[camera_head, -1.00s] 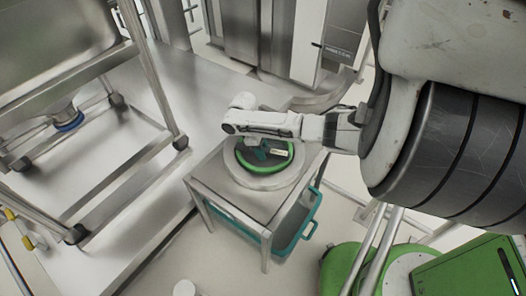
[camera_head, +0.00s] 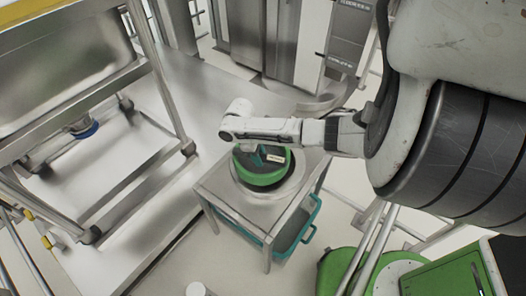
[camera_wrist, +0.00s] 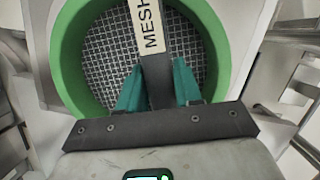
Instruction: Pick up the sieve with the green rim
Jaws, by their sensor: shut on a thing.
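The sieve with the green rim (camera_head: 266,179) is in my gripper, above a round pale ring on a small metal table. In the wrist view, its green rim (camera_wrist: 69,62) surrounds a wire mesh, and a dark bar with a "MESH" label crosses it. My gripper (camera_wrist: 157,80) has teal fingers on both sides of this bar and is shut on it. In the head view my gripper (camera_head: 260,155) is partly hidden under my white arm. The sieve looks roughly level.
The small metal table (camera_head: 222,198) carries the ring (camera_head: 291,190), with a teal bin (camera_head: 291,236) beneath. A steel sink frame (camera_head: 165,95) stands at left. Green equipment (camera_head: 345,268) is at lower right. Pale floor lies in front of the table.

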